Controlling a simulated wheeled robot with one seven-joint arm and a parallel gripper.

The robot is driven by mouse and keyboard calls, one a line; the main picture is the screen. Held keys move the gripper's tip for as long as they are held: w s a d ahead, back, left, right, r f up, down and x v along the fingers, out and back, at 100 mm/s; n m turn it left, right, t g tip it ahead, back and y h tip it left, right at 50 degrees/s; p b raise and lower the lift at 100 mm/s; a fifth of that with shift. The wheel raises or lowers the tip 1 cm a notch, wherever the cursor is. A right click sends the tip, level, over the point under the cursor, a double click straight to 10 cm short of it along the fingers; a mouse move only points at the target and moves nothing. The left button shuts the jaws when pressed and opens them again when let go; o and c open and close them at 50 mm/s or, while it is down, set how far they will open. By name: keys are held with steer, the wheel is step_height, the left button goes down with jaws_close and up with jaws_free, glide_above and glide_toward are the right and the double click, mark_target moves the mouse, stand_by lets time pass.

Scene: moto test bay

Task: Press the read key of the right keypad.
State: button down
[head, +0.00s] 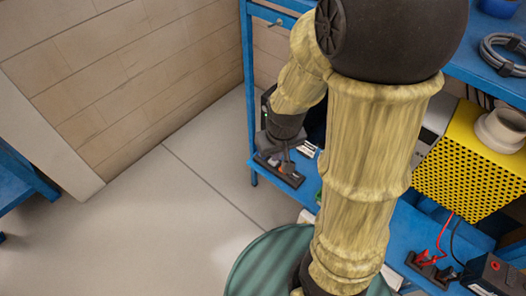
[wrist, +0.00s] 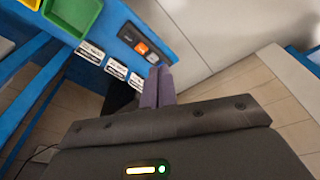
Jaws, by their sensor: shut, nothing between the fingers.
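A dark keypad (wrist: 145,43) lies on the blue shelf in the wrist view. It has a row of keys: a dark one, an orange one (wrist: 141,48) and a greyish one (wrist: 153,58). Their lettering is too small to read, and I cannot tell which is the read key. The keypad also shows at the shelf's end in the head view (head: 293,181), partly behind my gripper (head: 287,164). In the wrist view my gripper (wrist: 161,69) is shut and empty, its purple fingertips close to the greyish key. I cannot tell whether they touch it.
White label cards (wrist: 116,69) lie beside the keypad. A green bin (wrist: 72,17) stands farther left. In the head view a yellow perforated box (head: 463,165) and a holder with red and black leads (head: 432,270) stand right of my arm. Open floor (head: 150,220) lies left.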

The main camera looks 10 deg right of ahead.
steer(key=w+f+n+t+h+p, duration=0.2)
steer(key=w+f+n+h+p, duration=0.1)
steer(key=w+f+n+p, duration=0.3)
steer(key=w+f+n+t+h+p, duration=0.2)
steer(key=w+f+n+p, duration=0.3)
steer(key=w+n, duration=0.5)
steer(key=shift+w+f+h+p, duration=0.4)
steer(key=shift+w+h+p, duration=0.25)
steer(key=shift+h+p, duration=0.4)
steer(key=shift+a, duration=0.1)
steer(key=shift+f+b, duration=3)
steer(key=shift+f, duration=1.4)
steer(key=shift+f, duration=0.1)
steer(key=shift+f+b, duration=0.35)
steer(key=shift+b, duration=0.05)
